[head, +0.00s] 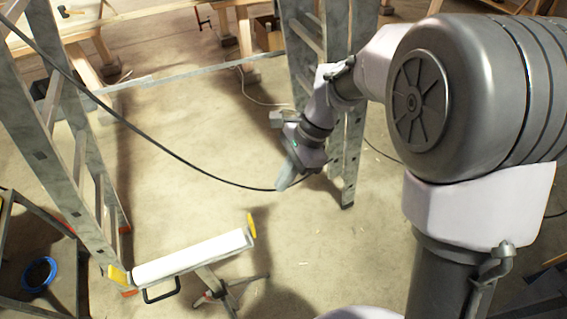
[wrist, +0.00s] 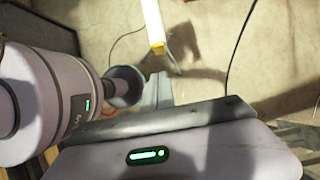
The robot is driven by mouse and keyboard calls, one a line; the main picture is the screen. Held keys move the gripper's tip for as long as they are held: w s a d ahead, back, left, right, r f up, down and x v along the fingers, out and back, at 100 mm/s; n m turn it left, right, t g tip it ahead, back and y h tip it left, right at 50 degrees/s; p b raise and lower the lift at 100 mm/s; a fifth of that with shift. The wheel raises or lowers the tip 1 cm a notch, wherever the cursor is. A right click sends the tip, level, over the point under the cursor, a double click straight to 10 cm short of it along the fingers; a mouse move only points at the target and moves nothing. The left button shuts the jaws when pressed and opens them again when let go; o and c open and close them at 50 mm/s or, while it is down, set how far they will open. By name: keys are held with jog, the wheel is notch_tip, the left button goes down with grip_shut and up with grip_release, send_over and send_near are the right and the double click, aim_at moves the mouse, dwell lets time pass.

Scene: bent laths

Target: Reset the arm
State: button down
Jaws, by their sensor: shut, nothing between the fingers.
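My arm comes in from the right in the head view and bends downward at the middle. My gripper (head: 284,182) hangs over bare floor, its grey fingers together and empty. It is well above and to the right of the white roller stand (head: 190,257), touching nothing that I can see. In the wrist view the narrow grey fingers (wrist: 163,90) show beyond the gripper body, with parts of my arm at left. The white roller with its yellow end (wrist: 153,22) shows beyond them.
A metal ladder (head: 350,150) stands close behind my gripper, and another ladder (head: 85,165) stands at left. A black cable (head: 175,152) hangs across the view to near my gripper. Wooden trestles (head: 95,45) stand at the back. The middle floor (head: 190,125) is mostly clear.

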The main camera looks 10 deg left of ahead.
jog(key=s+d+r+n+t+h+b, duration=0.1)
jog(key=s+d+n+t+h+b, duration=0.1)
jog(key=s+d+n+t+b, duration=0.5)
jog(key=s+d+t+b, duration=0.1)
jog(key=s+d+b, duration=0.4)
jog(key=s+d, duration=0.2)
jog(key=shift+s+d+r, duration=0.2)
jog(key=shift+d+r, duration=0.15)
jog(key=shift+d, duration=0.55)
